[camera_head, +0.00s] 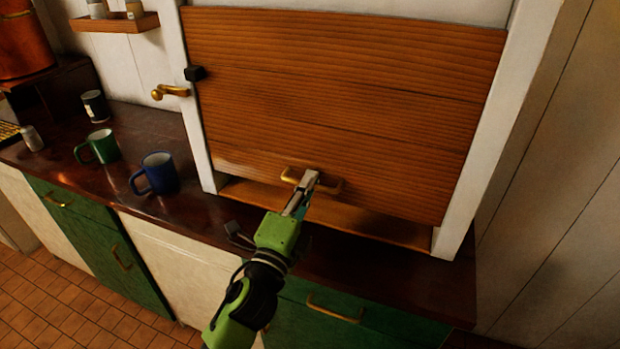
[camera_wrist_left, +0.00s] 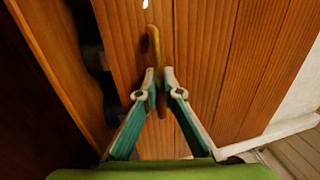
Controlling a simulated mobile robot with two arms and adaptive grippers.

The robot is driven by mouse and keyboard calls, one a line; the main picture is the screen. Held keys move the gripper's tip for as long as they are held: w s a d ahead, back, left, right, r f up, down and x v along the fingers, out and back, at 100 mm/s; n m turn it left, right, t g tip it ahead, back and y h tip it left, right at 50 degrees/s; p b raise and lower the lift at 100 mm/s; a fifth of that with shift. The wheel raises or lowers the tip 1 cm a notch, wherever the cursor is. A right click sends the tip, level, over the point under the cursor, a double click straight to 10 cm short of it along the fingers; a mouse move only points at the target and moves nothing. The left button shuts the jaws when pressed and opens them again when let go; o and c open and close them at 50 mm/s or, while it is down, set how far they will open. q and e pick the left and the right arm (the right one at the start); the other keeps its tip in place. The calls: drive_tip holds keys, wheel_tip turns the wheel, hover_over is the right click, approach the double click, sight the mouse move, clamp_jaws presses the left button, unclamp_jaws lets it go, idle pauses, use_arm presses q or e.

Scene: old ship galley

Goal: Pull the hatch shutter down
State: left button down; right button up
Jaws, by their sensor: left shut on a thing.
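The hatch shutter (camera_head: 340,95) is a wide panel of brown wooden slats in a white frame. It is most of the way down, with a low gap between its bottom edge and the sill (camera_head: 345,224). A brass handle (camera_head: 326,184) is fixed near its bottom edge; it also shows in the left wrist view (camera_wrist_left: 154,48). My left gripper (camera_head: 306,178) is at the handle, with its fingertips shut on it. In the left wrist view the two fingertips (camera_wrist_left: 159,76) sit on either side of the handle bar. My right gripper is not in either view.
A blue mug (camera_head: 160,173), a green mug (camera_head: 103,146) and a dark tin (camera_head: 95,106) stand on the dark counter (camera_head: 150,125) to the left. A brass latch lever (camera_head: 170,92) is on the frame's left side. Drawers with brass handles are below.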

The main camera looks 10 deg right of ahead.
use_arm(q)
wheel_tip(320, 180, down, 3)
drive_tip(key=shift+r+b, duration=0.1)
drive_tip(key=shift+b, duration=0.5)
drive_tip(key=c, duration=2.2)
unclamp_jaws()
drive_tip(key=v, duration=1.2)
